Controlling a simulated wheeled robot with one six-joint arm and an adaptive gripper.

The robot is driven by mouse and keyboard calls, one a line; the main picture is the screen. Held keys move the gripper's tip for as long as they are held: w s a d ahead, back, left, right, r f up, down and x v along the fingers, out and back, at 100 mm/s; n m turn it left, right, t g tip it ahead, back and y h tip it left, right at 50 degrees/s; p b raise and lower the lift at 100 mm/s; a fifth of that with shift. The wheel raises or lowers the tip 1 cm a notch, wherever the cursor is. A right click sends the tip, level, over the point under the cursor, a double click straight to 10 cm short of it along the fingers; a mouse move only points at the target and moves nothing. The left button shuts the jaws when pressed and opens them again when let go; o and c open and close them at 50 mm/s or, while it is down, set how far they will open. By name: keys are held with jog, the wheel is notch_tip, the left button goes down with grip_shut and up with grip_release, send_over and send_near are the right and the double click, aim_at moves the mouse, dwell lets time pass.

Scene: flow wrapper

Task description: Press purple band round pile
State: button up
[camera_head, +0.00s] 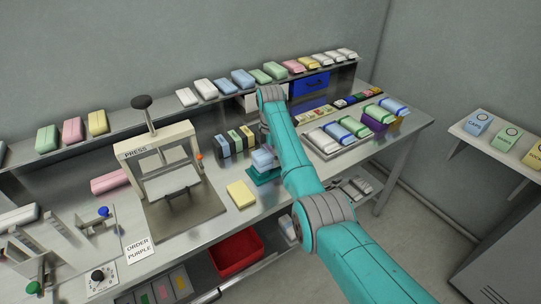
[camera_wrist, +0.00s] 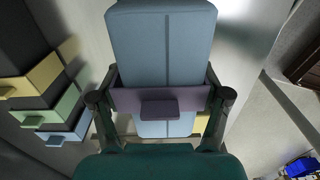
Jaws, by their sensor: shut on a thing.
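The purple band (camera_wrist: 190,98) has a small tab on its front and lies across a light blue pile (camera_wrist: 160,45) in the wrist view. A dark line runs along the pile's face. My gripper (camera_wrist: 160,106) is shut on the band, one finger at each side. How far the band reaches around the pile's back is hidden. In the head view the light blue pile (camera_head: 262,158) stands on the bench at my gripper (camera_head: 265,171). The band cannot be made out there.
A press (camera_head: 172,182) stands to the left, and a yellow block (camera_head: 241,194) lies near the pile. Yellow, green and blue bands (camera_wrist: 45,95) sit on dark holders beside it. A tray (camera_head: 325,147) of packs is right of my arm. An order card (camera_head: 138,248) reads purple.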

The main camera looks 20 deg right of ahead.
jog(key=o, duration=0.7)
jog(key=shift+f, duration=0.1)
notch_tip(320, 180, up, 11)
jog(key=shift+f, duration=0.2)
jog(key=shift+r, duration=0.7)
